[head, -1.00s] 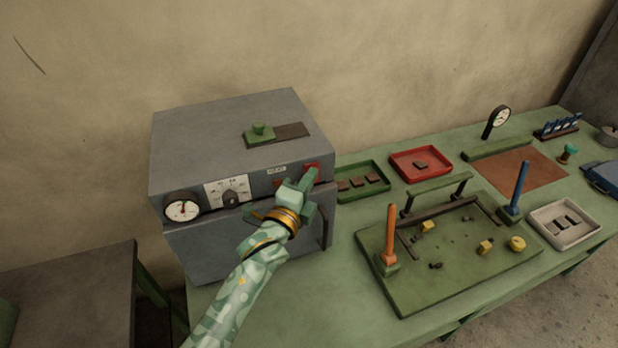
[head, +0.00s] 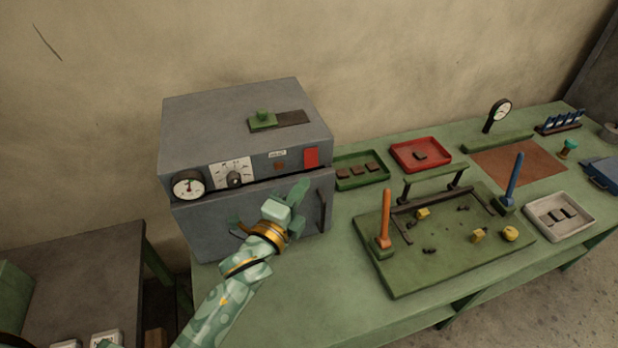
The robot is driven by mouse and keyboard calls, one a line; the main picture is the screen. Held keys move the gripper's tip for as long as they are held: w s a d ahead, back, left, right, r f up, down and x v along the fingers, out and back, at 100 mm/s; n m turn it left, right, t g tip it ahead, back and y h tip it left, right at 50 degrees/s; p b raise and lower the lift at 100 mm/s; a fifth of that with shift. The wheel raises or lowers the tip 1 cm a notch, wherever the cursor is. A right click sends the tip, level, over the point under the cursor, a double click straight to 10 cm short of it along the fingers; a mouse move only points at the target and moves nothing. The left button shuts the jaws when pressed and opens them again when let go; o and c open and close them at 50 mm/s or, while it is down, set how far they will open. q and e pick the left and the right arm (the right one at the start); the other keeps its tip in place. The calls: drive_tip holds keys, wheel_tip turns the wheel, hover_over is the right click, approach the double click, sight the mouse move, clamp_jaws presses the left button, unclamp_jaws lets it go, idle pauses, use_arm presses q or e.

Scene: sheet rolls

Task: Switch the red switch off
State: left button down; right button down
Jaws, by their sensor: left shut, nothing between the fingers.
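My left gripper (head: 302,190) is shut and empty. It is in front of the box's lower front, a little below the red switch and apart from it. My right gripper is not in view.
The grey box (head: 235,120) carries a round gauge (head: 188,185), a dial (head: 234,179) and a dark handle (head: 323,210) at right. A green fixture board (head: 420,270) with orange (head: 386,215) and blue levers (head: 515,180) stands to the right. Red (head: 421,141) and green trays (head: 345,184) lie behind.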

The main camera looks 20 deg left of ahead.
use_arm(q)
drive_tip(key=v, duration=0.4)
drive_tip(key=shift+s+d+r, duration=0.1)
drive_tip(key=shift+r, duration=0.25)
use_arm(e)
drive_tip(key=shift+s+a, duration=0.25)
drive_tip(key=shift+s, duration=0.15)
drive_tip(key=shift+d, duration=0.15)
